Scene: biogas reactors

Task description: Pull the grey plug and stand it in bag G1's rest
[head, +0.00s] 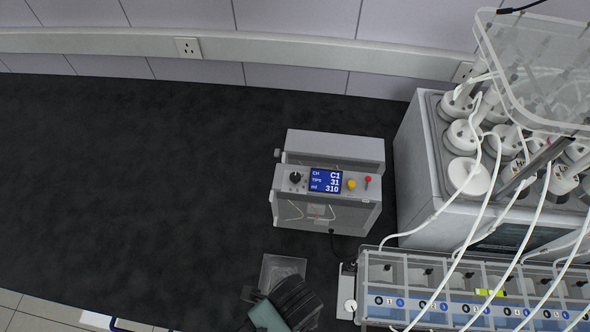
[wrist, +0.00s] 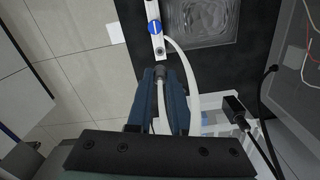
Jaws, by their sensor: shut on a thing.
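My gripper (wrist: 161,88) is shut on a dark grey plug (wrist: 160,71) with a pale tube behind it, between the two blue-grey fingers in the wrist view. The plug's tip is close to the end of a white strip (wrist: 157,44) with a blue disc (wrist: 154,27). I cannot tell whether the plug touches the strip. A clear, flat square bag (wrist: 203,18) lies beside the strip; a clear square also shows in the head view (head: 282,271). In the head view my gripper (head: 262,297) is at the bottom edge, and the plug is hidden. No G1 label is readable.
A counter unit with a blue display (head: 325,181) stands on the black bench (head: 130,180). At right are a clear-walled rack (head: 400,262) and a grey bath (head: 420,170) with bottles and white tubes. A black cabled connector (wrist: 233,106) is near my fingers. The bench's left is clear.

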